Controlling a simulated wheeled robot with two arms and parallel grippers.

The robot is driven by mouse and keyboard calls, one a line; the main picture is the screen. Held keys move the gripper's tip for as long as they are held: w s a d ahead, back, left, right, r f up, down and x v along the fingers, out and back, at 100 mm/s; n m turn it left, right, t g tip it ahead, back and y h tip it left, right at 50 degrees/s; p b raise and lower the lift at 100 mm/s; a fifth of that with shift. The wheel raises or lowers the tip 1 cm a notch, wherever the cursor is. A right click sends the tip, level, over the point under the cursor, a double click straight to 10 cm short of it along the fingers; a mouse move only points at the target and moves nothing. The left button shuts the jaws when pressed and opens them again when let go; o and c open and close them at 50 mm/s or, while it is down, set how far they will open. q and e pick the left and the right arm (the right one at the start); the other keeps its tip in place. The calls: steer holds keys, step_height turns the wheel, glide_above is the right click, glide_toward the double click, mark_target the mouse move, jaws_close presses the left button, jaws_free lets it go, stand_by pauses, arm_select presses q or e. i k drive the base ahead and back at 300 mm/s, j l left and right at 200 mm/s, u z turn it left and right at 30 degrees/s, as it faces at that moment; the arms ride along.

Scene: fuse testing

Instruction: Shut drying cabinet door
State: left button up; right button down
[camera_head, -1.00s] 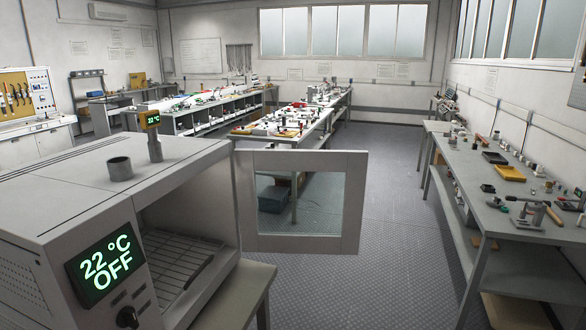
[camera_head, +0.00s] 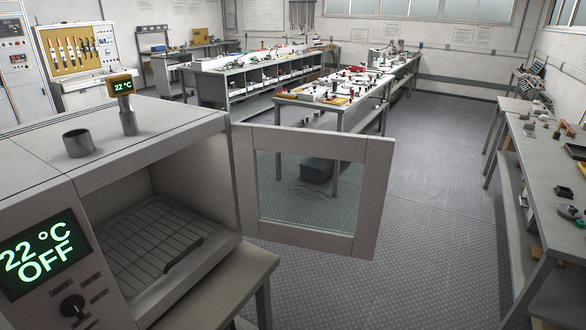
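The drying cabinet (camera_head: 190,135) stands at the lower left on a small table. Its door (camera_head: 375,190), a light frame around a glass pane (camera_head: 305,190), is wide open and sticks out to the right from the opening's far edge. Inside the cabinet lies a wire rack (camera_head: 150,240) with a dark bar at its front edge. The green display (camera_head: 38,255) reads 22 °C OFF, with a black knob (camera_head: 73,305) below it. Neither of my grippers is in view.
A metal cup (camera_head: 78,143) and a small yellow-topped temperature gauge (camera_head: 123,88) are on the cabinet top. Cluttered workbenches stand behind (camera_head: 345,112) and at the right (camera_head: 560,195). The floor (camera_head: 430,230) between the door and the right bench is clear.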

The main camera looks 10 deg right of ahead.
mark_target(376, 153)
steer(key=i+l+u, duration=0.2)
steer(key=l+u, duration=0.2)
steer(key=l, duration=0.35)
steer(key=l+u, duration=0.4)
steer(key=l, duration=0.35)
steer(key=l+u, duration=0.4)
steer(key=l, duration=0.4)
steer(key=k+l+u, duration=0.1)
steer(key=l+u, duration=0.3)
steer(key=l, duration=0.4)
steer(key=i+l+u, duration=0.15)
steer(key=l+u, duration=0.2)
steer(key=l, duration=0.3)
steer(key=i+l+u, duration=0.1)
steer(key=l+u, duration=0.3)
steer(key=l, duration=0.3)
steer(key=l+u, duration=0.35)
steer(key=l, duration=0.35)
